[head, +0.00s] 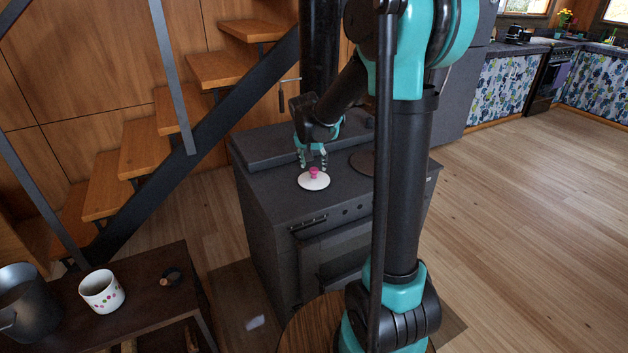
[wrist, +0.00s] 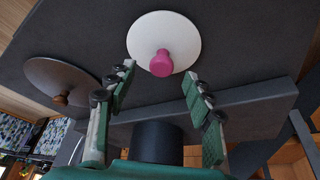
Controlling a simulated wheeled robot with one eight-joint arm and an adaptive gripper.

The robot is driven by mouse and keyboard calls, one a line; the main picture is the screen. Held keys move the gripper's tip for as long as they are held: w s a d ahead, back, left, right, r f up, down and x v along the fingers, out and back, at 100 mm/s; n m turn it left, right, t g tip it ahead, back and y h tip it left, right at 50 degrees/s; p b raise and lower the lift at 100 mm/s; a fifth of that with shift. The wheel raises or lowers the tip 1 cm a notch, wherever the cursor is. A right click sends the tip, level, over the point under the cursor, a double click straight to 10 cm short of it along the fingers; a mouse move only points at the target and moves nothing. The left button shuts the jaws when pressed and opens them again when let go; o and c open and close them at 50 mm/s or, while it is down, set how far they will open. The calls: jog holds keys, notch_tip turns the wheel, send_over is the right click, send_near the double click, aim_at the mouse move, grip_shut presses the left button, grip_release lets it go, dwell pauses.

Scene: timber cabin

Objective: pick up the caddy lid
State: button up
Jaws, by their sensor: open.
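The caddy lid (head: 314,183) is a white disc with a pink knob. It lies on top of the dark stove (head: 265,190), near its front edge in the head view. In the wrist view the lid (wrist: 163,32) shows whole, its pink knob pointing toward the camera. My gripper (head: 313,166) is open and empty, just above and behind the lid in the head view. In the wrist view my gripper's fingertips (wrist: 158,70) are spread on both sides, with the knob between them in the picture. I cannot tell how far the fingertips are from the knob.
A brown round lid (wrist: 62,85) with a knob lies beside the white one on the stove; it is partly hidden by my arm in the head view. A dark table (head: 140,290) at lower left holds a dotted mug (head: 102,291) and a dark pot (head: 25,300). Stairs stand behind.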

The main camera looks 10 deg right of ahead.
aim_at(314, 169)
jog(key=x, duration=0.4)
jog(key=shift+w+f, duration=0.25)
jog(key=shift+f, duration=0.1)
grip_shut()
